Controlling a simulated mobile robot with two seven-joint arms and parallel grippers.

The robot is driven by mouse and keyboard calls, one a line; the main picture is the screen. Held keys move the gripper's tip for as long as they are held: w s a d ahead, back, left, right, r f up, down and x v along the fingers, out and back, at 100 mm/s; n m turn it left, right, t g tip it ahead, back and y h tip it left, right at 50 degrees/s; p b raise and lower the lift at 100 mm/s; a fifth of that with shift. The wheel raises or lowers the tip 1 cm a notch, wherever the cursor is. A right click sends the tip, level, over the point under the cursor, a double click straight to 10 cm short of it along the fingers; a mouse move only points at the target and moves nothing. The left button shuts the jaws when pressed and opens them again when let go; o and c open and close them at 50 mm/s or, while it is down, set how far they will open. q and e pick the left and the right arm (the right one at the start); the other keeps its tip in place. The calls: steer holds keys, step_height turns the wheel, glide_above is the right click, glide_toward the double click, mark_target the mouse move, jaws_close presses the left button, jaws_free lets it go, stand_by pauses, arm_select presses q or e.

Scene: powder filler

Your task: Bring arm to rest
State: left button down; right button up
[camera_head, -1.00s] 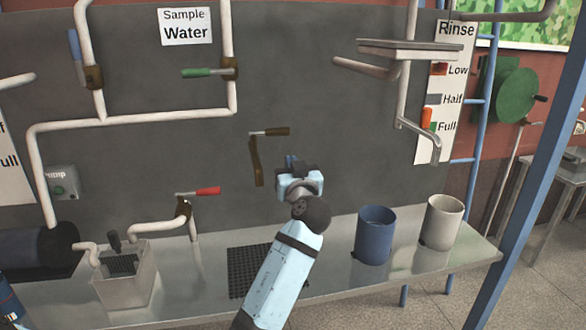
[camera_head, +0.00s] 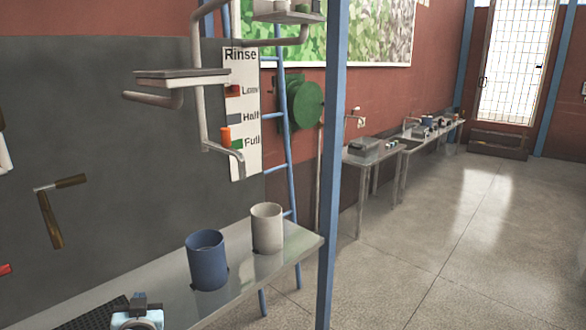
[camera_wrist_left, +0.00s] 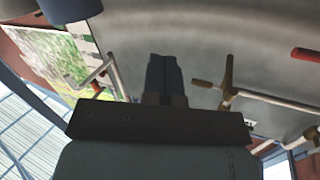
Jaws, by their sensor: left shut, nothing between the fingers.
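My left gripper (camera_head: 139,302) shows at the bottom left of the head view, low over the front of the metal counter, with most of the arm out of the picture. In the left wrist view its two dark fingers (camera_wrist_left: 164,75) are together, with nothing between them. A blue cup (camera_head: 207,262) and a cream cup (camera_head: 267,229) stand upright on the counter to the right of the gripper, apart from it. The blue cup also shows at the top left of the wrist view (camera_wrist_left: 68,8). My right gripper is in no view.
The metal counter (camera_head: 262,266) runs along the grey wall. A blue post (camera_head: 334,170) stands at its right end. A rinse pipe with a spout (camera_head: 226,149) hangs above the cups. A dark mat (camera_head: 95,318) lies beside the gripper. Open floor (camera_head: 455,230) lies to the right.

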arm_select(q)
steer(key=s+d+f+m+g+h, duration=0.25)
steer(key=s+d+f+h, duration=0.4)
steer(key=s+f, duration=0.65)
steer(key=s+d+f+m+g+h, duration=0.2)
steer(key=s+d+f+m+h, duration=0.15)
steer(key=s+d+f, duration=0.85)
steer(key=s+a+r+p, duration=0.1)
steer(key=a+r+p, duration=0.1)
steer(key=r+p, duration=0.4)
steer(key=s+a+r+p, duration=0.1)
steer(key=a+r+p, duration=0.1)
steer(key=r+p, duration=0.4)
steer(key=shift+s+r+n+h+p, duration=0.15)
steer(key=shift+s+n+h+p, duration=0.15)
steer(key=shift+s+p, duration=0.1)
steer(key=shift+w+t, duration=0.1)
steer(key=shift+t, duration=0.15)
